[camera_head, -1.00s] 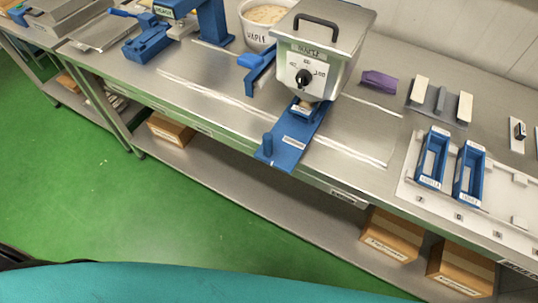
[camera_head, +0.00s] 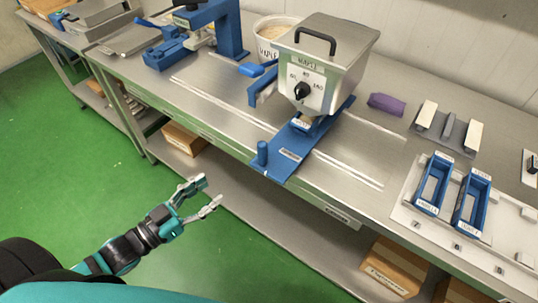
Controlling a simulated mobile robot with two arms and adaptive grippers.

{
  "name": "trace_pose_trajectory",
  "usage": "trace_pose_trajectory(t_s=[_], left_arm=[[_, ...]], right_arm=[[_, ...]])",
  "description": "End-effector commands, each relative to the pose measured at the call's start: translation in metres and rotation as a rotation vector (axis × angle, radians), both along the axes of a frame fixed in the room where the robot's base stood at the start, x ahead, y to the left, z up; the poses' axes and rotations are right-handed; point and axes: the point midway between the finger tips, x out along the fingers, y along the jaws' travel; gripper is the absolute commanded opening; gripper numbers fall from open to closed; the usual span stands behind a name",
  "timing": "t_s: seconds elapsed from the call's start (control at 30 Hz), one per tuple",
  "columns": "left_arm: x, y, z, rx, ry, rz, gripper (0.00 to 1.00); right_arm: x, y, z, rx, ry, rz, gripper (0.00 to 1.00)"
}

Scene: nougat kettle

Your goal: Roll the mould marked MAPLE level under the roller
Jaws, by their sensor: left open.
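Two open blue rectangular moulds stand side by side on a white board at the right of the table, a left mould (camera_head: 433,184) and a right mould (camera_head: 472,200). Their front labels are too small to read surely, so I cannot tell which is marked MAPLE. Behind them is a grey bar between two white blocks (camera_head: 447,127); I cannot tell whether it is the roller. My left gripper (camera_head: 211,190) is open and empty, in front of the table's front edge and well left of the moulds. My right gripper is out of view.
A steel kettle (camera_head: 318,80) marked MAPLE stands over a blue slide plate (camera_head: 288,154) with an upright peg. A tub (camera_head: 266,40), a blue press (camera_head: 228,28) and a purple block (camera_head: 387,104) are on the table. Bare steel lies left of the kettle.

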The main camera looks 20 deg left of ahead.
Motion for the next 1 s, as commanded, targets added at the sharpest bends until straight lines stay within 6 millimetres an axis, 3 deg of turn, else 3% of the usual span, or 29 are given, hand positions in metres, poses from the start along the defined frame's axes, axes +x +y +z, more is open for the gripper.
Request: trace_pose_trajectory(t_s=[0.27,0.5,1.0], left_arm=[[0.018,-0.015,0.01,-0.012,-0.017,-0.014,0.48],[0.054,-0.037,0.011,-0.01,-0.017,-0.013,0.48],[0.131,-0.084,0.009,-0.008,-0.014,-0.013,0.48]], right_arm=[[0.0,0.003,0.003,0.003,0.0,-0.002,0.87],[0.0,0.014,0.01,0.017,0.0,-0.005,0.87],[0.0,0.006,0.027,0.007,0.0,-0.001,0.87]])
